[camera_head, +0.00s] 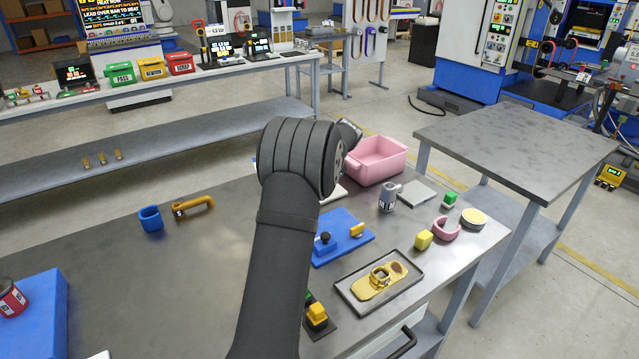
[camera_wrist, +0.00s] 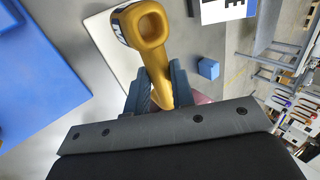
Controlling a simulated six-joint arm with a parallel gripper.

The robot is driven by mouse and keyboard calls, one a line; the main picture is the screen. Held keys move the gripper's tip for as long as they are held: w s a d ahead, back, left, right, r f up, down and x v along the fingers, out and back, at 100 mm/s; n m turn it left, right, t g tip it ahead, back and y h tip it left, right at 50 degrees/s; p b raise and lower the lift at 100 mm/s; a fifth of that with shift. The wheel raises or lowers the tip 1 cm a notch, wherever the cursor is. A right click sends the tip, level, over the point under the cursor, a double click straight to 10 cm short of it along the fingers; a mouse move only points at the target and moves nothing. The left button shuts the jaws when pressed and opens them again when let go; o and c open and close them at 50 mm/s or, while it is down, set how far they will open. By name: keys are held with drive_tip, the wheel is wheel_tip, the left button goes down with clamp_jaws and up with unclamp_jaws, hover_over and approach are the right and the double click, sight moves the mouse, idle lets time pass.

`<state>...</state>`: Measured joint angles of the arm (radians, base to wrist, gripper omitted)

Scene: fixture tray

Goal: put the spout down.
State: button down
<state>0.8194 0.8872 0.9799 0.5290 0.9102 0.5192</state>
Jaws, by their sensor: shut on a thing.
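In the wrist view an ochre-yellow spout (camera_wrist: 156,58) is held between the fingers of my gripper (camera_wrist: 158,88), which is shut on its narrow stem. Its wide open mouth faces the camera, and a dark label with light lettering shows on its side. A white plate (camera_wrist: 103,38) lies behind the spout; I cannot tell whether they touch. In the head view my arm hides the gripper and the held spout. Another ochre bent piece marked S (camera_head: 193,207) lies on the grey table beside a blue cup-like ring (camera_head: 151,219).
Right of my arm are a blue fixture (camera_head: 340,243), a metal tray with a gold part (camera_head: 345,287), a grey labelled cup (camera_head: 388,199) and a pink bin (camera_head: 380,157). A blue block (camera_head: 40,310) carries a red can at front left. The table's left middle is largely clear.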

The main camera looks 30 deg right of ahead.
drive_tip(key=shift+w+a+f, duration=0.15)
drive_tip(key=shift+w+f, duration=0.1)
drive_tip(key=shift+w, duration=0.15)
drive_tip(key=shift+f, duration=1.9)
drive_tip(key=shift+f, duration=0.15)
drive_tip(key=c, duration=1.2)
unclamp_jaws()
drive_tip(key=shift+s, duration=0.1)
drive_tip(key=shift+c, duration=0.2)
drive_tip(key=shift+r, duration=0.25)
drive_tip(key=v, duration=1.1)
drive_tip(key=shift+s+r, duration=0.2)
drive_tip(key=shift+r, duration=0.1)
